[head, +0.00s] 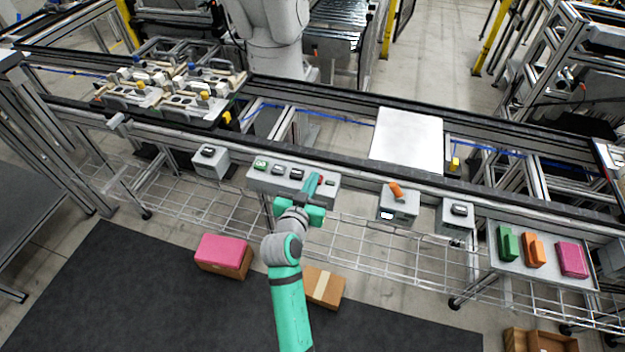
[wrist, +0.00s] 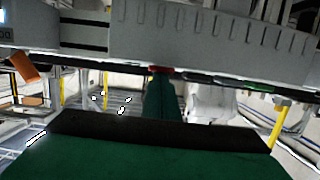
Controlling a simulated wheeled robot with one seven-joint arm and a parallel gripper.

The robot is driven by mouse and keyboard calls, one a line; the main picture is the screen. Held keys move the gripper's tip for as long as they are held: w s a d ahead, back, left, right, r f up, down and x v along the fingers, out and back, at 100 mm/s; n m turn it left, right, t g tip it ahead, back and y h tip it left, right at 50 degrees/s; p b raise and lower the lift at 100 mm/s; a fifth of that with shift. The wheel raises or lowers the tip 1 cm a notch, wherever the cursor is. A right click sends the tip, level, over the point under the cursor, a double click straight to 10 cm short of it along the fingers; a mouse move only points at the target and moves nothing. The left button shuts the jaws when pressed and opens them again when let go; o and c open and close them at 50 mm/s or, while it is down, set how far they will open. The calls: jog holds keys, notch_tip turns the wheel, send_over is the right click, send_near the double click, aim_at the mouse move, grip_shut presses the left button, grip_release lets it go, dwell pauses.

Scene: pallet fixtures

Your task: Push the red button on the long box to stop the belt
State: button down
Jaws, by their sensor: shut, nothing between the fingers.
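The long grey box (head: 265,183) is mounted on the near side of the conveyor frame, with a green button (head: 260,165) at its left end and dark buttons along its top. The red button (head: 320,180) shows as a small red patch beside my gripper (head: 314,181). My gripper is shut and empty, and its fingers hide part of the button. In the wrist view the red button (wrist: 160,69) lies right at the tips of my closed fingers (wrist: 160,78), against the box (wrist: 200,40). I cannot tell whether they touch or whether the button is pressed.
A grey box with an orange switch (head: 396,190) stands to the right of the long box, and a small box (head: 211,163) stands to its left. A white plate (head: 407,138) lies on the conveyor. A tray (head: 520,276) at right holds coloured blocks. A wire shelf runs below.

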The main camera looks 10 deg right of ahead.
jog(key=shift+s+f, duration=0.15)
jog(key=shift+f, duration=0.6)
notch_tip(320, 180, up, 5)
jog(key=v, duration=1)
jog(key=shift+r, duration=0.3)
jog(key=s+a+f+n+y, duration=0.2)
jog(key=s+f+y, duration=0.1)
jog(key=s+f, duration=0.4)
jog(key=s+a+f+n+y, duration=0.25)
jog(key=s+f, duration=0.35)
jog(key=s, duration=0.3)
jog(key=s+d+r, duration=0.1)
jog(key=s, duration=0.8)
jog(key=s+d+r+t, duration=0.1)
jog(key=s, duration=0.9)
jog(key=shift+d+r, duration=0.2)
jog(key=shift+r, duration=0.1)
